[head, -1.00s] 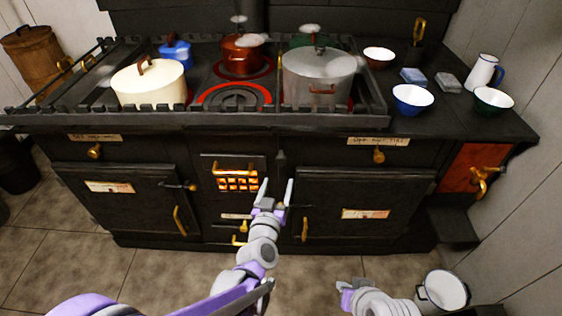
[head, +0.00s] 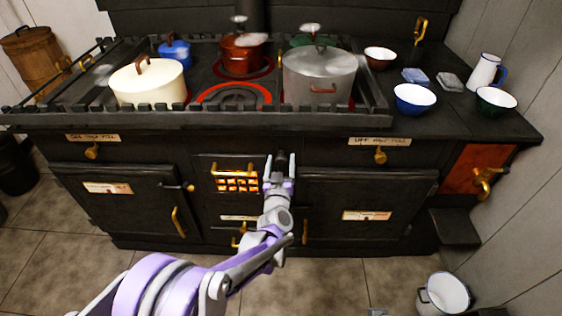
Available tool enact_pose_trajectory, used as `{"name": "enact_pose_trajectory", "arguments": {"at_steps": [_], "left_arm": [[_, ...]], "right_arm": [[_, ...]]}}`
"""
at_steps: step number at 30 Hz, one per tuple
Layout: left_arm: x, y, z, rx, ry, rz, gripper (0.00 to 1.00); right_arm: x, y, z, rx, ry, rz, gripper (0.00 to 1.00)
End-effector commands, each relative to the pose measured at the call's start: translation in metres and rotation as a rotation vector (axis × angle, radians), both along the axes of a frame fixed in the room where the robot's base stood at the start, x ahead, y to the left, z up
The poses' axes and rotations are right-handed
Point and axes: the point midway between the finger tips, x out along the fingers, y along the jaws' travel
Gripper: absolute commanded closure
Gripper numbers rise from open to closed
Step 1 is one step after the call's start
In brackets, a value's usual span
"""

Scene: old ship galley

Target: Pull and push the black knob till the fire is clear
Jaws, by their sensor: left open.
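The black knob (head: 280,160) sits on the stove front, right of the glowing fire grate (head: 236,182). My left gripper (head: 280,156) is open and points up at the stove front, with one finger on each side of the knob in this view. Whether the fingers touch it or are still in front of it, I cannot tell; the gripper body hides what lies just below the knob. Bright orange fire shows behind the bars of the grate. Only a small grey piece, probably of my right arm, shows at the bottom edge; its gripper is out of view.
The black stove (head: 350,225) has doors with brass handles on both sides. A cream pot (head: 147,88), a grey pot (head: 318,78) and a red pot (head: 240,60) stand on top. A white bucket (head: 442,294) stands on the floor at right.

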Motion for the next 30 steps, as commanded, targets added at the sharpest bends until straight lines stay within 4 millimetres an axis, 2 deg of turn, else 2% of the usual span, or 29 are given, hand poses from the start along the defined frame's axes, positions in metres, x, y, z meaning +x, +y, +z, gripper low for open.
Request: {"name": "enact_pose_trajectory", "arguments": {"at_steps": [11, 23, 30], "left_arm": [[0.0058, 0.0001, 0.0002, -0.001, 0.0, 0.0, 0.28], [0.0056, 0.0, 0.0003, -0.001, 0.0, 0.0, 1.0], [0.0055, -0.0002, 0.0002, 0.0, 0.0, 0.0, 1.0]], "right_arm": [[0.0002, 0.0001, -0.0007, 0.0, 0.0, 0.0, 1.0], [0.0002, 0.0001, -0.0007, 0.0, 0.0, 0.0, 1.0], [0.0002, 0.0001, -0.0007, 0.0, 0.0, 0.0, 1.0]]}}
